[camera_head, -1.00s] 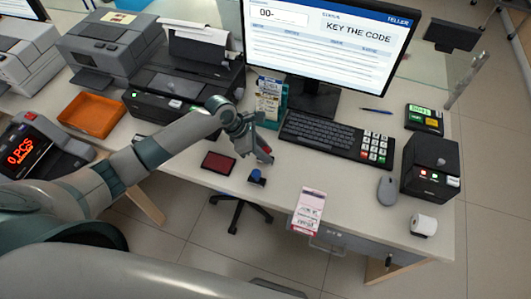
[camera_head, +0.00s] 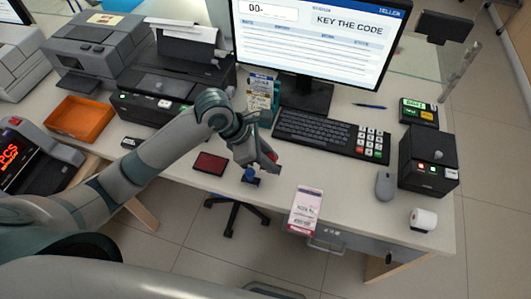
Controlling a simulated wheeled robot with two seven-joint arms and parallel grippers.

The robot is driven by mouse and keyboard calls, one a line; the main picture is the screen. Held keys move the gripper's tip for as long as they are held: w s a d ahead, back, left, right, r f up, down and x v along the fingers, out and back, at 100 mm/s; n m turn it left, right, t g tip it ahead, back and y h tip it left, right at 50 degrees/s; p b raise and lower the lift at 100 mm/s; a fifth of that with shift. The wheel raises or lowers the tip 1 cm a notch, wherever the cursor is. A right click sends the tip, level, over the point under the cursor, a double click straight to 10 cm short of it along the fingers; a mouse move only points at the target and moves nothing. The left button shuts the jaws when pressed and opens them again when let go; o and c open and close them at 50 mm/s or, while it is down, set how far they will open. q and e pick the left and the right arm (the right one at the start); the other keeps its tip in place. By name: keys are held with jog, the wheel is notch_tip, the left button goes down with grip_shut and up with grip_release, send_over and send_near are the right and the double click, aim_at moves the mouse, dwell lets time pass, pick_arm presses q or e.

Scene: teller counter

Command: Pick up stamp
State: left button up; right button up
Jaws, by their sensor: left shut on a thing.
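The fingers are small here and partly hidden by the wrist. The stamp looks upright, at or very near the counter top. My right gripper is not in view.
A pink and white slip (camera_head: 305,210) hangs over the front edge. A keyboard (camera_head: 317,131), mouse (camera_head: 385,185) and black box device (camera_head: 428,162) stand to the right. An orange tray (camera_head: 80,119) and printers lie left. The counter between stamp and mouse is mostly clear.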

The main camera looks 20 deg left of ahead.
pick_arm(q)
jog(key=shift+s+d+r, duration=0.4)
jog(key=shift+s+r, duration=0.05)
jog(key=shift+s, duration=0.15)
